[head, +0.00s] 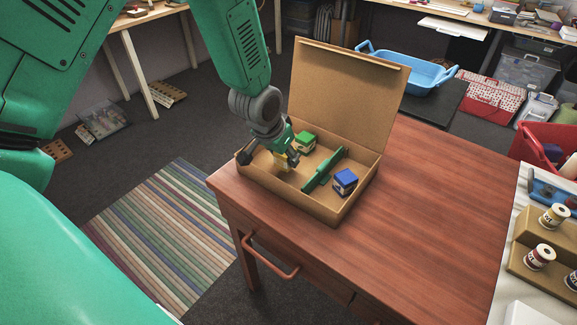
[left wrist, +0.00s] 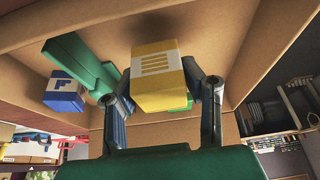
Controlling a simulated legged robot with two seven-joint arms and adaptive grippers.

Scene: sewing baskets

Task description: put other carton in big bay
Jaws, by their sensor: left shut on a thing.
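An open cardboard box (head: 330,210) stands on the wooden table, split by a green divider (head: 323,170) that also shows in the left wrist view (left wrist: 82,62). My left gripper (head: 280,157) is down inside the larger left bay, shut on a yellow carton (left wrist: 156,78), partly hidden in the head view (head: 281,162). A green carton (head: 304,141) sits in the same bay, towards the back. A blue carton (head: 345,181) is in the smaller right bay. I cannot tell whether the yellow carton touches the box floor. My right gripper is out of view.
The box lid (head: 345,95) stands up at the back. The table top (head: 440,190) right of the box is clear. A blue basket (head: 405,72) sits behind the lid. Thread spools (head: 540,256) stand on a rack at the right edge.

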